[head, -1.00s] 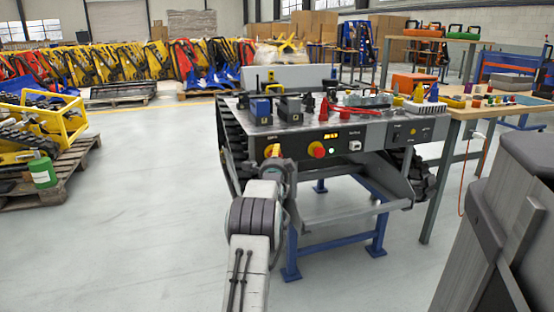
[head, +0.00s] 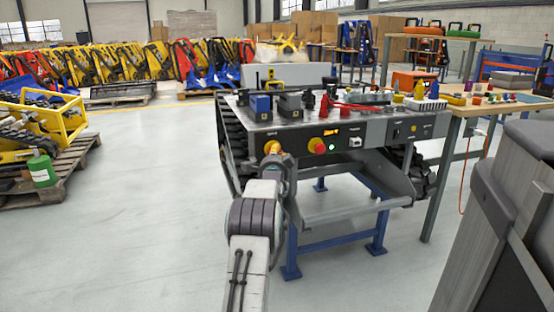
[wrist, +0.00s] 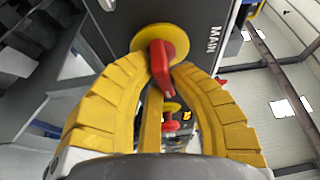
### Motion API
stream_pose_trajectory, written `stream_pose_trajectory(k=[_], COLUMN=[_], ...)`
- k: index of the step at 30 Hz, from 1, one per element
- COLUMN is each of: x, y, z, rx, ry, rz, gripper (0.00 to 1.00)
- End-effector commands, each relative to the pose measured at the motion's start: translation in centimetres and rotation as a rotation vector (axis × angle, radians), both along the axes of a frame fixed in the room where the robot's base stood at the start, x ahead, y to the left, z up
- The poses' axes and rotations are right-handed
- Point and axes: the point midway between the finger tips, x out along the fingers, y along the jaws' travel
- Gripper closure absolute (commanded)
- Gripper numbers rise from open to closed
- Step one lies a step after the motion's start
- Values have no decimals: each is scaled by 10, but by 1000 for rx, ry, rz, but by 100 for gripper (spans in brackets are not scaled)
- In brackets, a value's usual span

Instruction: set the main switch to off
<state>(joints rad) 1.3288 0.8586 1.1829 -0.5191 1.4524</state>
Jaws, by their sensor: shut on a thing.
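The main switch is a red handle (wrist: 160,66) on a round yellow plate (wrist: 178,40), beside the white lettering MAIN in the wrist view. My gripper (wrist: 156,70) has its two yellow ribbed fingers closed in around the red handle, one on each side. The handle's lower end points down between the fingers. In the head view, my gripper (head: 274,158) is at the left part of the carrier's front panel (head: 378,134), over the switch. There, the fingers and wrist hide most of the switch, and its exact setting cannot be read.
A workbench (head: 470,112) stands at the right. A pallet (head: 50,180) lies at the left.

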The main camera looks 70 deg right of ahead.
Motion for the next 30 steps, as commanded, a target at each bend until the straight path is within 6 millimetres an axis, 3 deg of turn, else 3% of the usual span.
stream_pose_trajectory(k=[6,15,16,18,24,30], x=[1,2,2,2,1,1], y=[0,0,0,0,0,0], z=[1,1,1,1,1,1], rx=[-74,-80,-80,-80,-80,-79], ry=[100,109,108,108,107,107], rz=[-7,-7,-7,-7,-8,-8], gripper=[100,100,80,74,56,55])
